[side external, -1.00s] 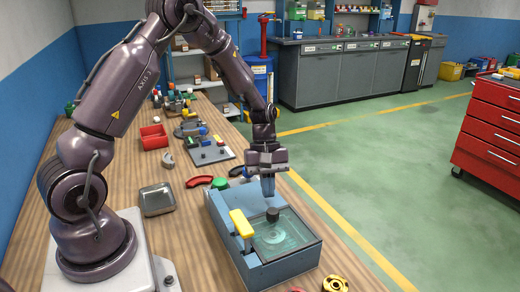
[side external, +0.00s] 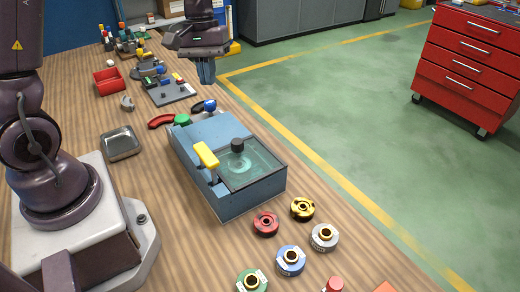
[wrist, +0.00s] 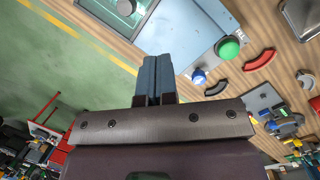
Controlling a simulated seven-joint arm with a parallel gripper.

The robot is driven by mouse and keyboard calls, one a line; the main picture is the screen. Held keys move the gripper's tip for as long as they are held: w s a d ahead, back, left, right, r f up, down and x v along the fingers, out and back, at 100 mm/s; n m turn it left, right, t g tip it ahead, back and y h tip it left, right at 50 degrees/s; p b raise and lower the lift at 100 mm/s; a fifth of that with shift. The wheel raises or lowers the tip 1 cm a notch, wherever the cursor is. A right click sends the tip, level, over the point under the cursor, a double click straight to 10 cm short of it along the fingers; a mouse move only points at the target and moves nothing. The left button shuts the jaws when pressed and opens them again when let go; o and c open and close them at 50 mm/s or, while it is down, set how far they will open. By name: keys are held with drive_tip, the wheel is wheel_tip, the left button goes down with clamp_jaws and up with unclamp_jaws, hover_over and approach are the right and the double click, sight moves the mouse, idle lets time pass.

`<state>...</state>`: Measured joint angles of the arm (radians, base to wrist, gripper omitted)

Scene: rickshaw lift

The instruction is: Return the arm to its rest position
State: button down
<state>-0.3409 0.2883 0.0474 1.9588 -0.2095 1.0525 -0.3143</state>
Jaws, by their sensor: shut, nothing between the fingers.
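My gripper (side external: 206,72) is shut and empty, raised in the air beyond the far end of a blue-grey box (side external: 212,180). In the wrist view my gripper's fingers (wrist: 157,78) are pressed together with nothing between them. The box has a clear lid with a black knob (side external: 237,145), a yellow handle (side external: 206,155) and a green button (side external: 182,119). The green button also shows in the wrist view (wrist: 229,47). My arm's upper links are cut off by the top of the side view.
A metal tray (side external: 121,143) and a red bin (side external: 109,82) lie on the wooden bench left of the box. Several coloured rings, including a red one (side external: 266,223), lie at its near end. A red drawer cabinet (side external: 467,72) stands on the floor at right. The space above the box is clear.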

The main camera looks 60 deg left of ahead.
drive_tip(key=s+d+r+m+t+y, duration=0.2)
drive_tip(key=s+d+r+m+t, duration=0.4)
drive_tip(key=s+d+r+m, duration=0.3)
drive_tip(key=s+r, duration=0.2)
drive_tip(key=s, duration=0.1)
drive_tip(key=shift+s+d+r, duration=0.2)
drive_tip(key=shift+s+d, duration=0.2)
